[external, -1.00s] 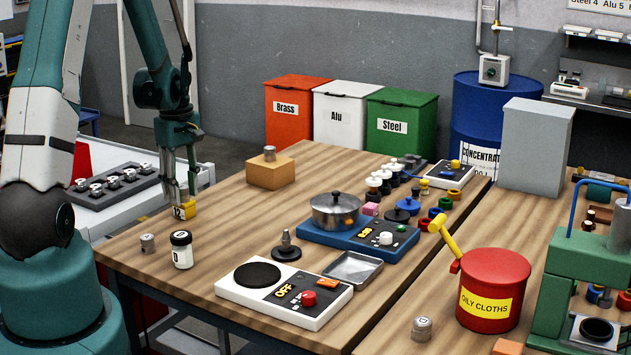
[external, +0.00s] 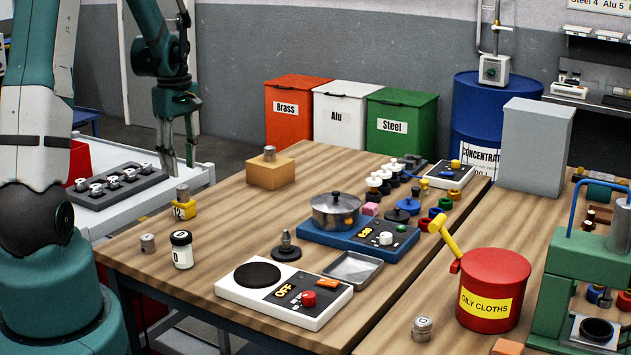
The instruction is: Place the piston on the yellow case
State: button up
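The yellow case (external: 184,211), marked with a 12, sits at the left edge of the wooden table. A small grey metal cylinder, which looks like the piston (external: 183,193), stands upright on top of it. My gripper (external: 181,168) is above the case, apart from the piston, with its fingers spread and nothing between them. Similar grey cylinders are on the wooden block (external: 270,174) and on the table near the white jar (external: 181,250).
A white side table with a dark rack of small parts (external: 116,181) is behind at left. A hot plate (external: 283,288), a pot on a blue base (external: 336,209), a tray (external: 353,269) and a red bin (external: 493,285) stand further right.

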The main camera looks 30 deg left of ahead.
aim_at(184, 188)
jog(key=shift+r, duration=2.2)
jog(key=s+d+r+m+t, duration=0.2)
jog(key=s+d+r+m, duration=0.2)
jog(key=d+r, duration=0.25)
jog(key=s+d+r+m+t, duration=0.1)
jog(key=s+d+r+m, duration=0.25)
jog(key=d+r, duration=0.35)
jog(key=s+d+r+m+t, duration=0.3)
jog(key=s+d+m, duration=0.5)
jog(key=s+d, duration=0.5)
jog(key=shift+s+m+t, duration=0.35)
jog(key=shift+t, duration=0.25)
